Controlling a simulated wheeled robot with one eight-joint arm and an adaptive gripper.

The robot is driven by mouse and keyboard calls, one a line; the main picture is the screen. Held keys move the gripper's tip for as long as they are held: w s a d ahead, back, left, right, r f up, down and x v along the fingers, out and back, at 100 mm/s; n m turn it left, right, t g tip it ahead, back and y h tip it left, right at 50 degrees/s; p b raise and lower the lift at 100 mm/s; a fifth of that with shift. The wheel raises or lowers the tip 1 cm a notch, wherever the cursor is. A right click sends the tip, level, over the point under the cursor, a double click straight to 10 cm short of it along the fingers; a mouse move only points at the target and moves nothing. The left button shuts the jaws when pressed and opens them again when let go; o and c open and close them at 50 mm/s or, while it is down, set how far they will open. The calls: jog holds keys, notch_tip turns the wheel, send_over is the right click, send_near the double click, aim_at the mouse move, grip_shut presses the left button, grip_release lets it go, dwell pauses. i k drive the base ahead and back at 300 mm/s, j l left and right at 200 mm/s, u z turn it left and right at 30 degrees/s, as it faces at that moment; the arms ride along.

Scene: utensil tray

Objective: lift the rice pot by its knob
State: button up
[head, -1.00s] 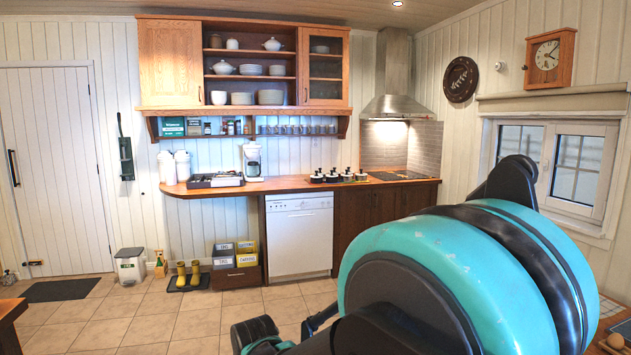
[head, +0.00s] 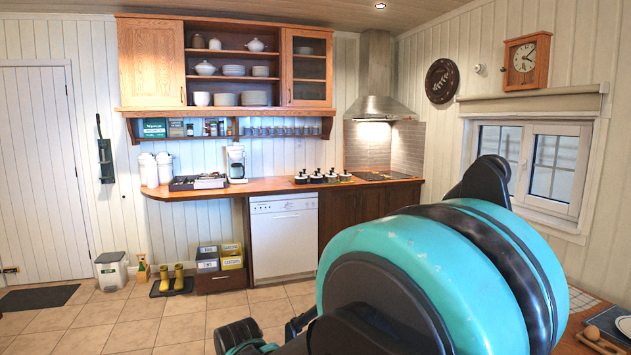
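I cannot tell which vessel is the rice pot. Two white lidded tureens with knobs stand on the cabinet shelves: one on the upper shelf (head: 255,45), one on the middle shelf (head: 205,68). Several small dark-and-white pots with dark tops (head: 322,177) stand on the wooden counter left of the hob, too small to make out well. My teal and black arm fills the lower right. Dark parts of mine show at the bottom edge, left of the big teal link, but the gripper's fingers cannot be made out clearly. Nothing is seen held.
The wooden counter (head: 270,184) runs along the back wall, with a utensil tray (head: 198,183), coffee maker (head: 236,165) and hob (head: 378,176). A white dishwasher (head: 283,235) is below. Tiled floor (head: 150,325) is open at left. A wooden table (head: 575,338) edges in at lower right.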

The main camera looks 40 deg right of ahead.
aim_at(330, 177)
jog(key=z, duration=1.25)
jog(key=i, duration=4.9)
